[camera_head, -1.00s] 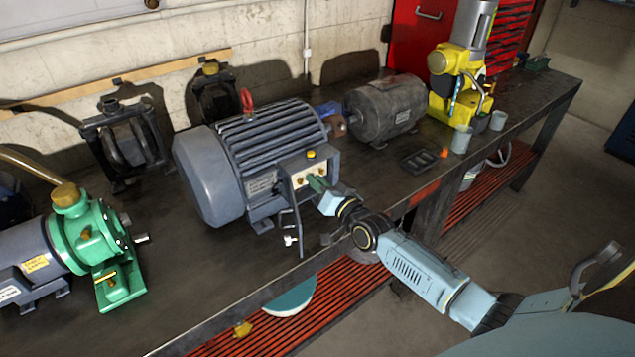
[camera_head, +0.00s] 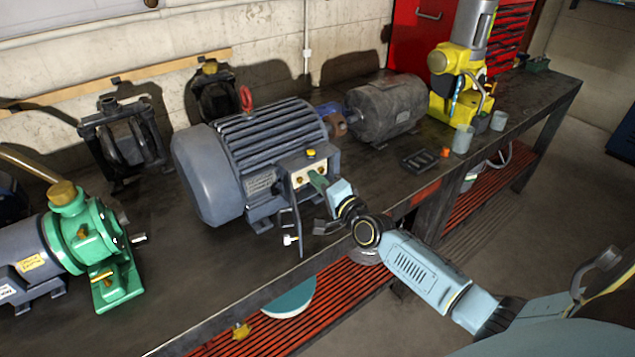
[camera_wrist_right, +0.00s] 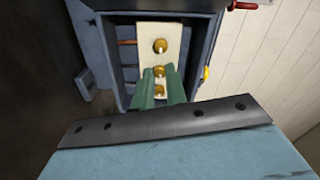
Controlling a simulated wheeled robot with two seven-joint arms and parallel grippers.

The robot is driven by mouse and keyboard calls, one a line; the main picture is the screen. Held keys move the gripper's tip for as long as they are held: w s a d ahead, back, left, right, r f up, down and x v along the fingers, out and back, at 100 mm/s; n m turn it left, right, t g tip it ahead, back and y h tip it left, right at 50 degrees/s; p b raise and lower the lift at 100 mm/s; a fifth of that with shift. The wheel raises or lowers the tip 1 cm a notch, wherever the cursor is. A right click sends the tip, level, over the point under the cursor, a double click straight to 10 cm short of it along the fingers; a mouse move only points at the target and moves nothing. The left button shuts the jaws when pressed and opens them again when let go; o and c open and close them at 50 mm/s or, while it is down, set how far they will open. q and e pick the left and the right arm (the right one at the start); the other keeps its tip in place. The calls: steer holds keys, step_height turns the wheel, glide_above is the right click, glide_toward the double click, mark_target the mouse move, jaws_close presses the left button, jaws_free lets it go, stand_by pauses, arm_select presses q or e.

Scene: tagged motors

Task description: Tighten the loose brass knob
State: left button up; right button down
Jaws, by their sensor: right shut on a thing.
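The large grey motor (camera_head: 253,160) stands on the workbench with an open terminal box (camera_head: 322,163) on its near side. Inside is a pale plate, where the right wrist view shows three brass knobs: a top knob (camera_wrist_right: 160,45), a middle knob (camera_wrist_right: 165,70) and a lower knob (camera_wrist_right: 159,90). Which one is loose I cannot tell. My right gripper (camera_head: 317,180) reaches into the box from the right. Its green fingers (camera_wrist_right: 162,82) are shut on the lower knob, one on each side. My left gripper is not in view.
A green pump (camera_head: 90,240) is at left, and a dark motor (camera_head: 386,108) and yellow machine (camera_head: 460,75) are at right. A small dark tray (camera_head: 419,160) lies near the bench edge. The box walls stand close around my fingers.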

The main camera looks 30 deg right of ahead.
steer(key=shift+s+f+m, duration=0.1)
steer(key=shift+f+m, duration=0.2)
stand_by(0.6)
stand_by(0.8)
steer(key=c, duration=1.4)
jaws_free()
steer(key=shift+s+d+r, duration=0.1)
steer(key=shift+s+r, duration=0.05)
steer(key=s+d, duration=0.1)
steer(key=s, duration=1.2)
